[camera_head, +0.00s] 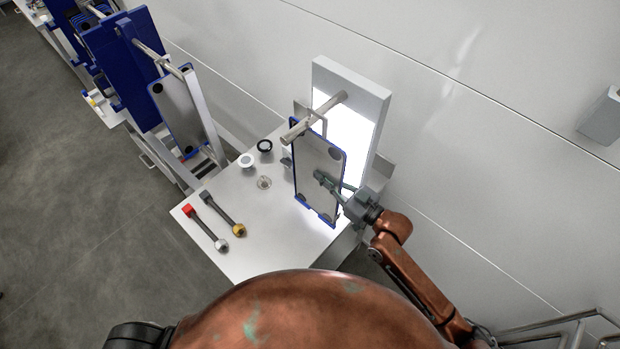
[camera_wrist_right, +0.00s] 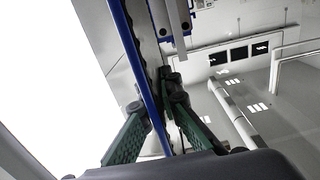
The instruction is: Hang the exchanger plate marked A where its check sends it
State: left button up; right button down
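A grey exchanger plate (camera_head: 318,165) with a blue rim and dark round corner ports stands nearly upright before a lit white panel (camera_head: 362,108). Its top is by a metal rod (camera_head: 316,116) that sticks out from the panel. I cannot tell whether the rod bears it. No letter A is readable on it. My right gripper (camera_head: 334,187) is at the plate's right edge. In the right wrist view, its green fingers (camera_wrist_right: 155,112) lie on both sides of the blue plate edge (camera_wrist_right: 143,75) and appear closed on it. My left gripper is out of view.
On the bench (camera_head: 225,255) are a white ring (camera_head: 246,160), a black ring (camera_head: 265,145), a small clear piece (camera_head: 264,182) and two handled tools, one red-ended (camera_head: 206,222) and one grey-ended (camera_head: 224,212). A blue rack (camera_head: 122,65) with another plate (camera_head: 180,117) stands at left.

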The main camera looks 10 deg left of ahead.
jog(key=shift+v, duration=2.2)
jog(key=shift+r, duration=0.1)
jog(key=shift+v, duration=1.4)
jog(key=b+v, duration=0.1)
jog(key=v, duration=1.2)
jog(key=shift+b, duration=0.4)
jog(key=shift+s, duration=0.1)
